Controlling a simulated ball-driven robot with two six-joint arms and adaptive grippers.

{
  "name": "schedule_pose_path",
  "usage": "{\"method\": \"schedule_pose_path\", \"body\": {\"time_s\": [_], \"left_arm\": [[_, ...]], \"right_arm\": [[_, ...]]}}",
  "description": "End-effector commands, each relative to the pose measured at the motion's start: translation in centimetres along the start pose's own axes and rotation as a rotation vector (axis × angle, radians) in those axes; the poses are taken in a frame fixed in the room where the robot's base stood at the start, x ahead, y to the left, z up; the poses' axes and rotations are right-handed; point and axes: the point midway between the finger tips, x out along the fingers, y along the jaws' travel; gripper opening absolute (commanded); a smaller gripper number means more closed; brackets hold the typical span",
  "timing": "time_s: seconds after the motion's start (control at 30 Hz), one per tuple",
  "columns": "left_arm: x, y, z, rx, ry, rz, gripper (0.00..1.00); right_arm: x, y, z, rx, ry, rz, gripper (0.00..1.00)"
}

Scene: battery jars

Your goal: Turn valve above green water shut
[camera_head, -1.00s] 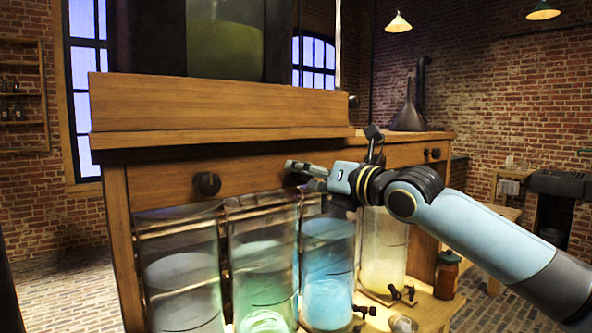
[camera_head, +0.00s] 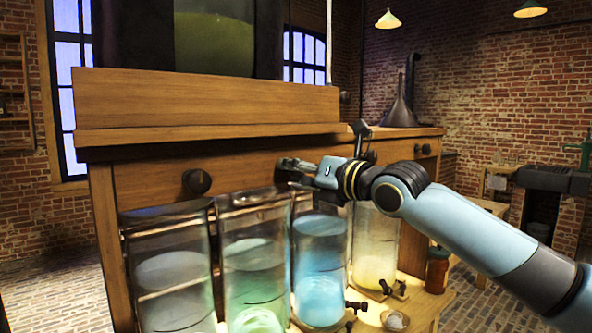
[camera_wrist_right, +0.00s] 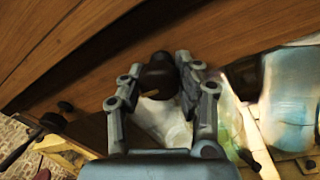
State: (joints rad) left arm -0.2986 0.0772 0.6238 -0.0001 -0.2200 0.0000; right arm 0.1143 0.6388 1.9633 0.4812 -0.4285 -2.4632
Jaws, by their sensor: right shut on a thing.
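The glass jar of green water (camera_head: 254,283) stands second from the left in the row under the wooden cabinet front. A dark round valve knob (camera_wrist_right: 157,73) sits on the wood between my right fingers in the right wrist view. My right gripper (camera_head: 283,166) is shut on this knob, above the green jar; it also shows in the right wrist view (camera_wrist_right: 158,84), a finger on each side. In the head view the gripper hides most of the knob. My left gripper is not in view.
Another valve knob (camera_head: 196,181) is to the left, and one (camera_head: 422,149) to the far right. A clear jar (camera_head: 172,280), a blue jar (camera_head: 320,265) and a yellow jar (camera_head: 376,248) flank the green one. A small brown jar (camera_head: 438,268) stands at right.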

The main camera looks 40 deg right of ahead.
Motion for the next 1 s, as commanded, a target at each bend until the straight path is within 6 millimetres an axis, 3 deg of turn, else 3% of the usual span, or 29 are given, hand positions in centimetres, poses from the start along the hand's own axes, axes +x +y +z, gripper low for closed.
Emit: {"method": "schedule_pose_path", "body": {"time_s": [0.37,1.0], "left_arm": [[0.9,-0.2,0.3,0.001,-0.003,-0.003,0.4],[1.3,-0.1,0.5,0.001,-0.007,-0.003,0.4]], "right_arm": [[0.0,0.0,-0.1,0.141,-0.011,0.005,0.0],[0.0,0.1,0.1,0.728,-0.052,0.025,0.0]]}}
